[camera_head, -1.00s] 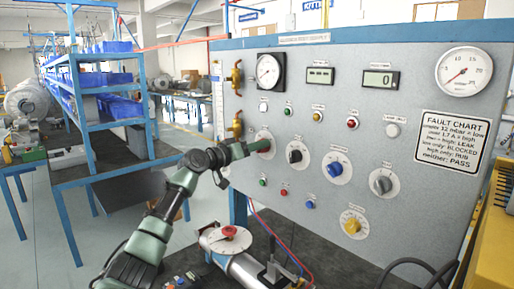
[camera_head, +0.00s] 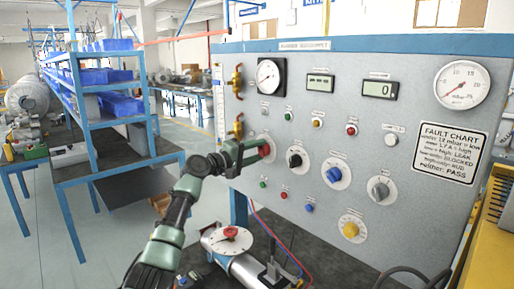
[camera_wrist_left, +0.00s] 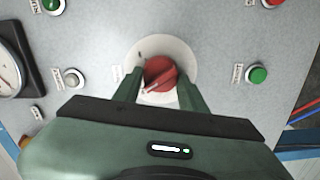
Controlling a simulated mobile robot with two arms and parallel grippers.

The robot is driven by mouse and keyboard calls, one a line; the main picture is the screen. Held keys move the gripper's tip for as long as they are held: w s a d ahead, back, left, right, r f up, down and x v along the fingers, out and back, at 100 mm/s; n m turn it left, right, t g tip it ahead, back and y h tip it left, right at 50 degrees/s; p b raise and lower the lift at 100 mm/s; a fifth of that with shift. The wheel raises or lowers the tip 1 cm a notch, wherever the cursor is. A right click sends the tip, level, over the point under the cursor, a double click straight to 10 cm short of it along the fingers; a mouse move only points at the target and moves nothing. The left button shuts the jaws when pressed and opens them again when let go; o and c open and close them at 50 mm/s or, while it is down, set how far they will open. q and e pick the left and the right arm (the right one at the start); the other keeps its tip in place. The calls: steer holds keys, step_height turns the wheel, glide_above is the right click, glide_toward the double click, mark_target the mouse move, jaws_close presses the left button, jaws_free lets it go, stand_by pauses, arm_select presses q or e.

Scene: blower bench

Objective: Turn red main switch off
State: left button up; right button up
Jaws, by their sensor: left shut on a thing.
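The red main switch (camera_head: 265,149) is a round red knob on a white disc at the left of the grey panel. In the left wrist view the red knob (camera_wrist_left: 161,74) sits between the two green fingers, with its pale pointer mark toward the lower left. My left gripper (camera_head: 260,149) reaches in from the left with its fingertips at the knob. In the left wrist view the gripper (camera_wrist_left: 160,88) is shut on the knob, one finger on each side. The fingers hide part of the knob in the head view. My right gripper is not in view.
Near the switch are a black knob (camera_head: 296,157), a blue knob (camera_head: 334,174), a grey knob (camera_head: 379,191) and a yellow knob (camera_head: 350,230). Brass fittings (camera_head: 238,125) stick out at the panel's left edge. A pipe with a red-topped valve (camera_head: 230,233) stands below.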

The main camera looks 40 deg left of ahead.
arm_select(q)
steer(key=shift+n+p, duration=0.55)
steer(key=shift+n, duration=0.55)
steer(key=o, duration=1.4)
steer(key=shift+a, duration=0.1)
steer(key=shift+c, duration=0.2)
steer(key=s+b, duration=0.3)
steer(key=s, duration=0.4)
steer(key=shift+s+a, duration=0.3)
steer(key=shift+s, duration=0.1)
